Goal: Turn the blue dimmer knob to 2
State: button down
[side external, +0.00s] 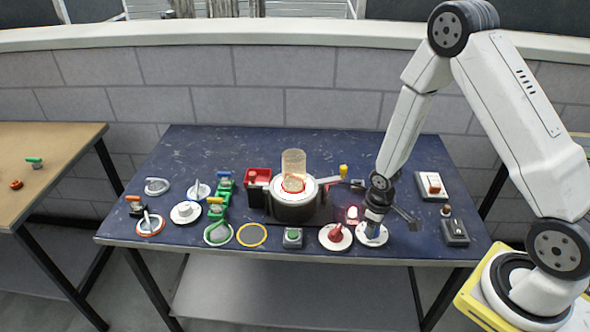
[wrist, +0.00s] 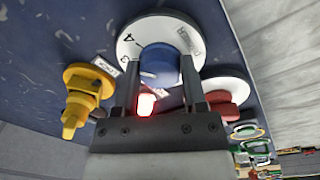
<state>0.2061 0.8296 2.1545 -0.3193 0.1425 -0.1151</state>
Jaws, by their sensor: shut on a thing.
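The blue dimmer knob (wrist: 160,63) sits on a round white dial (wrist: 128,48) with black markings, including a 4 and lettering. My gripper (wrist: 159,72) has one finger on each side of the knob and is shut on it. In the side view my gripper (side external: 376,203) points down over the white dial (side external: 371,240) near the table's front right, largely hiding the knob. A light pointer mark shows on the knob's lower left, but I cannot read its exact setting.
A red knob (side external: 338,232) on a white disc stands close left of the dial. A small lamp (wrist: 147,105) glows red nearby. A yellow handle (wrist: 82,98) is beside the dial in the wrist view. A grey switch box (side external: 455,232) stands to the right.

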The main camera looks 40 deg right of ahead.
jog(key=n, duration=0.5)
jog(key=shift+d+n, duration=0.1)
jog(key=shift+n, duration=0.2)
jog(key=shift+d+n, duration=0.1)
jog(key=shift+n, duration=2.7)
jog(key=shift+c, duration=0.7)
grip_release()
jog(key=shift+r, duration=0.15)
jog(key=shift+s+r, duration=0.15)
jog(key=shift+r, duration=3.6)
